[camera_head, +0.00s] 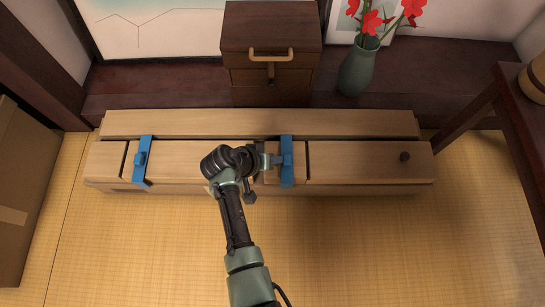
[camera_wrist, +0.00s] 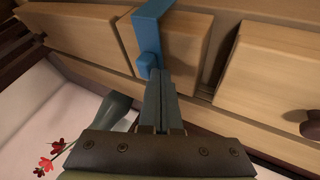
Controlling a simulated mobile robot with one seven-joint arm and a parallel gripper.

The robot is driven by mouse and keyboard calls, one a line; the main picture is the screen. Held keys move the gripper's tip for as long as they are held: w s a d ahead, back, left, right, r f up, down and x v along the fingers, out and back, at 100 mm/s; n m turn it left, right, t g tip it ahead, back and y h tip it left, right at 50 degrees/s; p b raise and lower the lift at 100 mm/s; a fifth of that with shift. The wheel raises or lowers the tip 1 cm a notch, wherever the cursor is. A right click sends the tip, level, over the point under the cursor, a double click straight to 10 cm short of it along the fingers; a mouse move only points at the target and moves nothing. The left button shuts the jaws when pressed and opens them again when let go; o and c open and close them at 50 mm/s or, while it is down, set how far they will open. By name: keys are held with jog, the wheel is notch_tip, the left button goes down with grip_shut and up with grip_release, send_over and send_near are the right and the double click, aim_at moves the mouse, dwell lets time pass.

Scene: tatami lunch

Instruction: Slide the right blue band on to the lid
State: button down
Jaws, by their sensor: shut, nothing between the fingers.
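The right blue band (camera_head: 287,172) lies across a short wooden block (camera_head: 271,176) of the long wooden box, near the middle of its top. In the wrist view the band (camera_wrist: 152,28) has a small blue knob (camera_wrist: 148,66). My gripper (camera_head: 275,160) is shut and empty, with its fingertips (camera_wrist: 157,75) at that knob, on its left side in the head view. I cannot tell whether they touch. The left blue band (camera_head: 142,174) crosses the box near its left end. Which panel is the lid is not clear; my arm hides part of the middle panel (camera_head: 180,160).
A dark gap (camera_head: 308,163) parts the block from the right panel (camera_head: 350,160), which bears a dark knob (camera_head: 405,157). Behind stand a small drawer chest (camera_head: 270,30) and a vase (camera_head: 357,72) with red flowers. A dark table (camera_head: 520,110) stands at right. The tatami in front is clear.

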jog(key=d+p, duration=0.2)
jog(key=d, duration=1)
jog(key=shift+d+p, duration=0.25)
jog(key=shift+p, duration=0.15)
